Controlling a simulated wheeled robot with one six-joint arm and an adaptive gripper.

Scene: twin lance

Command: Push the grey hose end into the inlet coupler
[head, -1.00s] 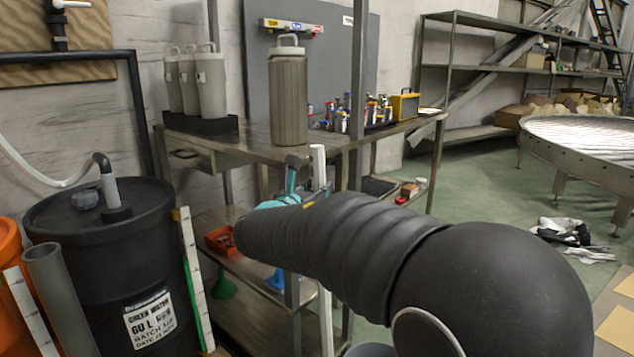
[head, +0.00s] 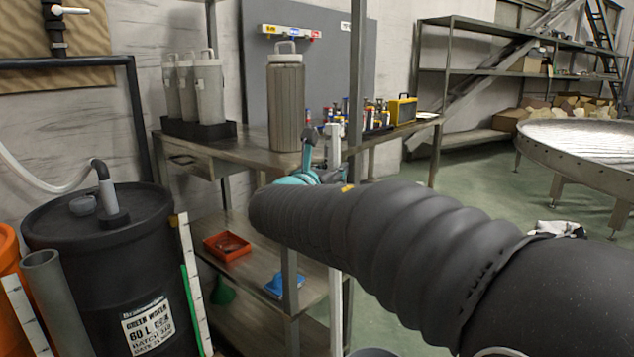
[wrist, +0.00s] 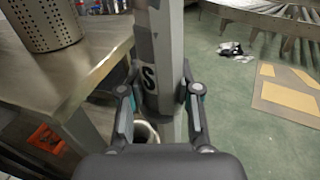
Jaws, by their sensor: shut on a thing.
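My gripper (wrist: 160,95) is shut on a long pale grey tube (wrist: 172,40) with a dark band marked "S". The tube stands roughly upright between the fingers. In the head view its pale length (head: 335,285) shows in front of the workbench, and my arm covers its middle and most of my gripper. A pale hose (head: 45,184) on the left runs to a dark elbow and grey pipe on the black drum's lid. I cannot tell a separate grey hose end or the inlet coupler for certain.
The workbench (head: 235,145) carries a steel canister (head: 286,105), grey bottles (head: 190,88) and small coloured parts. An orange tray (head: 227,246) lies on its lower shelf. The black drum (head: 95,265) stands left. Green floor is open right of the tube.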

